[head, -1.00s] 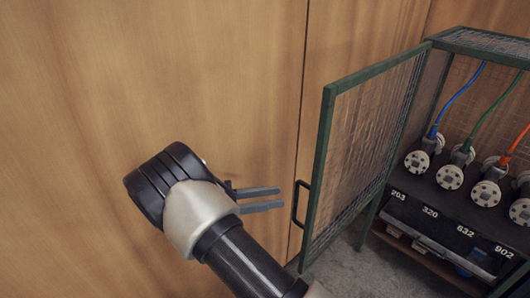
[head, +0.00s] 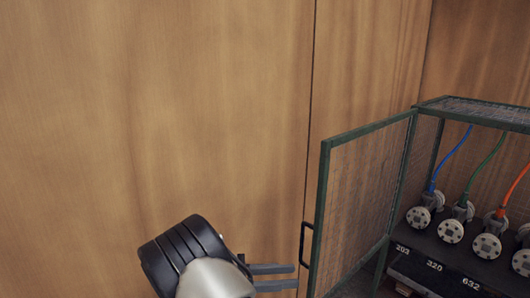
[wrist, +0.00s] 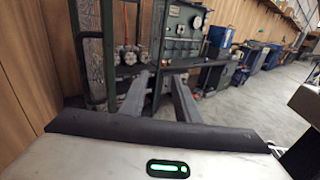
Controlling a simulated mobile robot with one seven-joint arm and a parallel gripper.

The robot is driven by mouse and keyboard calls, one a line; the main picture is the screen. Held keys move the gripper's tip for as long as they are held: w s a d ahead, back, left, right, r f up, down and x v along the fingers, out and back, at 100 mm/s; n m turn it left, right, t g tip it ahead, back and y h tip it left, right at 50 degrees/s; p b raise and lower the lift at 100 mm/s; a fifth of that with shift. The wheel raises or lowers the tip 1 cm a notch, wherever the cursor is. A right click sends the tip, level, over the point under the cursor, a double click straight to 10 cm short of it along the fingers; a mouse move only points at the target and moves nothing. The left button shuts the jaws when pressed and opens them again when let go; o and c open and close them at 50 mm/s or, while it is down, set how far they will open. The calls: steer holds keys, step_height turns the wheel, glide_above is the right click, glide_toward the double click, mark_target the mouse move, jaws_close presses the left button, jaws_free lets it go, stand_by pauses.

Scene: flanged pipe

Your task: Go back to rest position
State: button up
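My gripper (head: 283,277) is at the bottom of the head view, in front of the wood-panelled wall. Its two thin fingers point right towards the black handle (head: 306,244) of the mesh door, with a small gap to it in the picture. In the wrist view the two fingers (wrist: 159,92) are apart with nothing between them. The gripper is open and empty. The green-framed mesh door (head: 362,196) stands swung open. Most of my arm is below the head view's edge.
The mesh cabinet (head: 470,105) at the right holds several flanged pipes (head: 451,231) with coloured cables, above number labels (head: 434,265). The wood wall (head: 150,120) is behind my arm. The wrist view shows open grey floor (wrist: 262,105) at the right and a brown box (wrist: 303,103).

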steer(key=s+d+r+m+g+y+p, duration=0.2)
steer(key=s+d+r+m+y, duration=0.25)
steer(key=r, duration=0.25)
steer(key=s+d+r+m+g+y+p, duration=0.25)
steer(key=d+r+m+y, duration=0.2)
steer(key=r, duration=0.25)
steer(key=s+r+m+t+y+p, duration=0.4)
steer(key=s+r+m+t+y, duration=0.4)
steer(key=s+r, duration=0.6)
steer(key=shift+s+d+m+y, duration=0.2)
steer(key=shift+m+y, duration=0.1)
steer(key=shift+m, duration=0.7)
